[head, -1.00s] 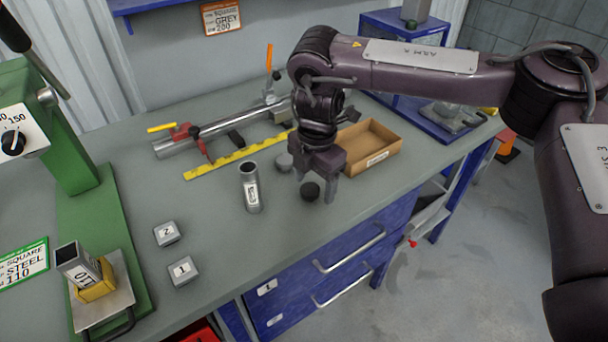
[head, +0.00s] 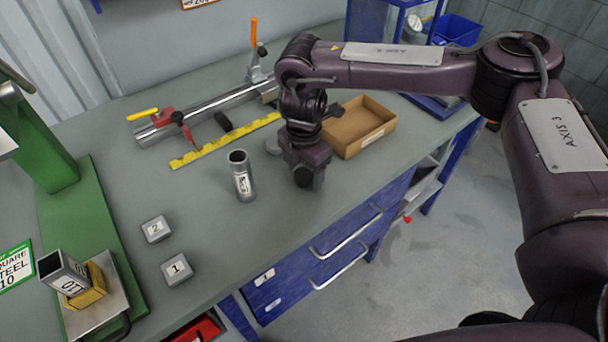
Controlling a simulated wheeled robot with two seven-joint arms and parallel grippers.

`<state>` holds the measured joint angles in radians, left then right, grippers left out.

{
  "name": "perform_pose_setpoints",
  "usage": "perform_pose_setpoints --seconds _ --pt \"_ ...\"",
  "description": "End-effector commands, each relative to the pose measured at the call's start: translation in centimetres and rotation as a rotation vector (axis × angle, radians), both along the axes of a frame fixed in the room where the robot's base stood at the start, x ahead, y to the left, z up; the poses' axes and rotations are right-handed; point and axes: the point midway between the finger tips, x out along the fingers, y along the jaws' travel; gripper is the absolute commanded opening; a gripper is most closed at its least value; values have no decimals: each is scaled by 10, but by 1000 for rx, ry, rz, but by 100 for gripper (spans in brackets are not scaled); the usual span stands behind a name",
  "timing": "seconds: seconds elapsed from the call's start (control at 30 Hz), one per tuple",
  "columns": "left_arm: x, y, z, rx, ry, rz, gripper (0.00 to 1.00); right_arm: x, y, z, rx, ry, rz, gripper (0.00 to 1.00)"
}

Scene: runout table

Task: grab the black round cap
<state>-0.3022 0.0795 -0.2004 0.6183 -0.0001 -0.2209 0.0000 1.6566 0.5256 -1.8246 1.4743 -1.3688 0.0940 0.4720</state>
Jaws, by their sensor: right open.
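The black round cap (head: 303,178) stands on the grey bench top near its front edge, partly hidden by my right gripper (head: 309,180). The right gripper points down over the cap, its fingers low around it. The jaws are open, and I cannot tell whether a finger touches the cap. My left gripper is not in view.
A cardboard tray (head: 386,131) lies at the right rear. Blocks marked 2 (head: 156,229) and 1 (head: 177,269) sit at front left.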

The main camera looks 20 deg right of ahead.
Motion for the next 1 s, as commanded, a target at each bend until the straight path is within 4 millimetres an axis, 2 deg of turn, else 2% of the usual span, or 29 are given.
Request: perform_pose_setpoints --seconds 0.07,0.17,0.53,0.83,1.0 --pt "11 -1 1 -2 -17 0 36 0 0 -1 0 -1 0 68" --pt "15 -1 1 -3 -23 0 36 0 0 -1 0 -1 0 68" --pt "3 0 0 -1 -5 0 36 0 0 0 0 0 0 21" --pt "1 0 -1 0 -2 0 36 0 0 2 0 -1 0 20" --pt "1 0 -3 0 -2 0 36 1 0 15 2 -2 0 20"
